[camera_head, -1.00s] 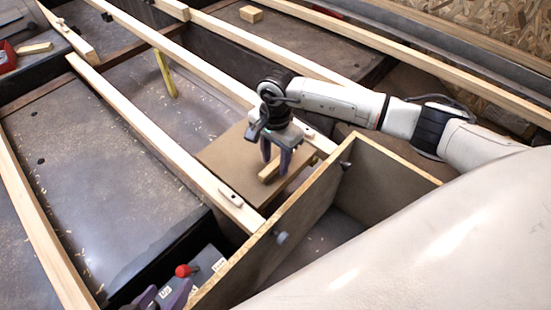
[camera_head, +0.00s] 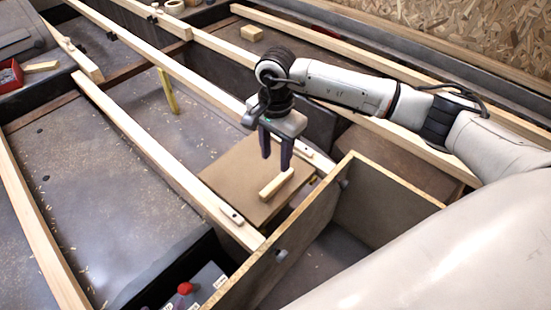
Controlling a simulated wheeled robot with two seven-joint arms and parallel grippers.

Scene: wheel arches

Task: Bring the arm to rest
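My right gripper (camera_head: 276,161) hangs near the middle of the head view with its two dark purple fingers pointing down and apart. It is open and empty. Its tips are just above and behind a small pale wood block (camera_head: 277,184). The block lies on a flat brown board (camera_head: 238,172) set between the long wooden strips. My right arm reaches in from the right, with its forearm over the strips. My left gripper does not show.
An open-topped wooden box (camera_head: 330,222) stands in front of the board. Long wooden strips (camera_head: 165,160) cross the dark floor panels. A grey box with a red button (camera_head: 185,288) is at the bottom. A small block (camera_head: 251,33) lies at the back.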

